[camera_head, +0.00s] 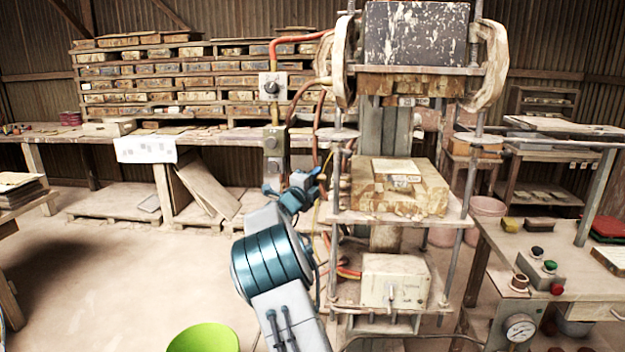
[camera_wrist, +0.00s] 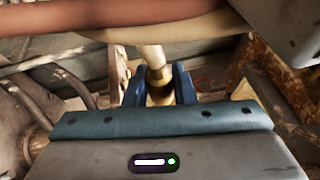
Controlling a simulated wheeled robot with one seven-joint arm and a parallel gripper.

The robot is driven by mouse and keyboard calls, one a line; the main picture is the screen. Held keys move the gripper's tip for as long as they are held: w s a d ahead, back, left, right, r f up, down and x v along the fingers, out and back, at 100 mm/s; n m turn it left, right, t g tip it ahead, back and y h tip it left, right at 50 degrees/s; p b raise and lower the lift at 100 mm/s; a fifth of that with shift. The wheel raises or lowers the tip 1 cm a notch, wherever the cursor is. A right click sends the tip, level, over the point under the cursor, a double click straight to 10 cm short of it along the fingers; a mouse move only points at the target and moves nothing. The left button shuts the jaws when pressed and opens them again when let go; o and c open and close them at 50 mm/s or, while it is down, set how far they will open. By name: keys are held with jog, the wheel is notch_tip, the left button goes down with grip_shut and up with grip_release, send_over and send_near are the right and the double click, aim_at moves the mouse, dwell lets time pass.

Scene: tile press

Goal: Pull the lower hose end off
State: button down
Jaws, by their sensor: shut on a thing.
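My gripper (camera_head: 314,178) is at the left side of the press, close to the hoses beside its left post. In the wrist view my gripper (camera_wrist: 160,90) is shut on the brass-coloured hose end (camera_wrist: 157,75), with one blue finger on each side. A pale hose (camera_wrist: 152,55) runs from the hose end away from my gripper. Whether the hose end still sits on its fitting cannot be told. In the head view, my gripper and arm hide most of the hose end.
The press's middle plate bears a wooden block (camera_head: 400,190). A thick tan hose (camera_wrist: 190,27) crosses the wrist view. A green tub (camera_head: 204,338) stands on the floor.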

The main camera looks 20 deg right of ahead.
jog(key=c, duration=1.5)
grip_release()
jog(key=shift+a, duration=0.2)
jog(key=o, duration=0.3)
jog(key=shift+w+a, duration=0.15)
jog(key=shift+d, duration=0.25)
jog(key=b+v, duration=0.3)
jog(key=v, duration=1.1)
